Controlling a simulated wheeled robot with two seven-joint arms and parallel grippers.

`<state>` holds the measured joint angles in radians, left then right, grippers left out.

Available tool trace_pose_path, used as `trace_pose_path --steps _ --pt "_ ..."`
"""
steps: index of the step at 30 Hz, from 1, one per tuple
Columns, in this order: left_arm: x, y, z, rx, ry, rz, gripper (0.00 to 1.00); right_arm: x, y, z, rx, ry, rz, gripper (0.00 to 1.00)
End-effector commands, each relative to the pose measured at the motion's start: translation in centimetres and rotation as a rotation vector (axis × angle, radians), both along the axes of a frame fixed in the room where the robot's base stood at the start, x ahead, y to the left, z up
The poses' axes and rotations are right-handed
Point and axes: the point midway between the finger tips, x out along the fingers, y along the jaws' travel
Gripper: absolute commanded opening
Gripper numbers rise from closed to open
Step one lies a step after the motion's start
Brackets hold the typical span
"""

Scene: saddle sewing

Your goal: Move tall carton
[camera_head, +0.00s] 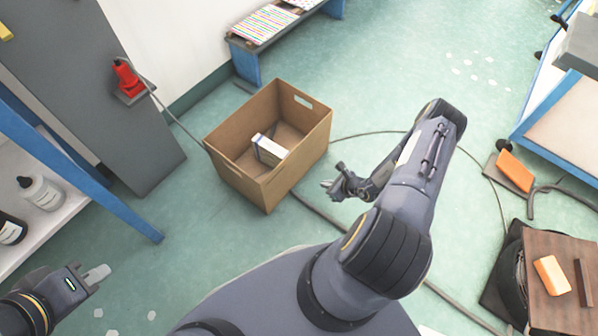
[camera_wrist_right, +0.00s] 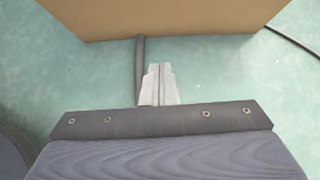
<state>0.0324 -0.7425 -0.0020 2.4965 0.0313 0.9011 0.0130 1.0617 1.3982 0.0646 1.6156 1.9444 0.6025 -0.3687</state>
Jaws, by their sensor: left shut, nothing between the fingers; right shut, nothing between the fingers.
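The tall carton is an open brown cardboard box (camera_head: 235,167) standing on the green floor in the middle of the head view, with hand holes in its sides. A small white box (camera_head: 268,150) lies inside it. My right gripper (camera_head: 328,186) is shut and empty, just right of the carton and apart from it in the head view. The right wrist view shows its closed fingers (camera_wrist_right: 160,70) pointing toward the carton's side (camera_wrist_right: 160,15). My left gripper (camera_head: 103,271) is shut and empty at the lower left, away from the carton.
A dark cable (camera_head: 310,207) runs on the floor beside the carton. A grey cabinet (camera_head: 100,90) and a blue-framed shelf with bottles (camera_head: 40,190) stand at left. A low bench (camera_head: 246,62) is behind. Orange blocks (camera_head: 515,170) lie at right. Floor at upper right is mostly clear.

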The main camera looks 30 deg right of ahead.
Motion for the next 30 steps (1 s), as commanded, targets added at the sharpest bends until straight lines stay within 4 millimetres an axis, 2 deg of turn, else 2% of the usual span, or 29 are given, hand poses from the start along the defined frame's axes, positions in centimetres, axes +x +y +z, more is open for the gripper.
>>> trace_pose_path --steps 5,18,24,30 --pt "0.0 0.0 -0.8 0.0 0.0 0.0 0.0 0.5 0.5 -1.7 0.006 0.009 -0.013 0.0" --pt "0.0 0.0 -5.6 0.0 0.0 0.0 0.0 6.4 2.9 -8.2 0.006 0.007 -0.011 0.0" --pt "0.0 0.0 -6.5 0.0 0.0 0.0 0.0 9.0 4.0 -7.8 0.006 0.006 -0.011 0.0" --pt "0.0 0.0 -6.8 0.0 0.0 0.0 0.0 10.0 4.4 -7.5 0.006 0.008 -0.011 0.0"
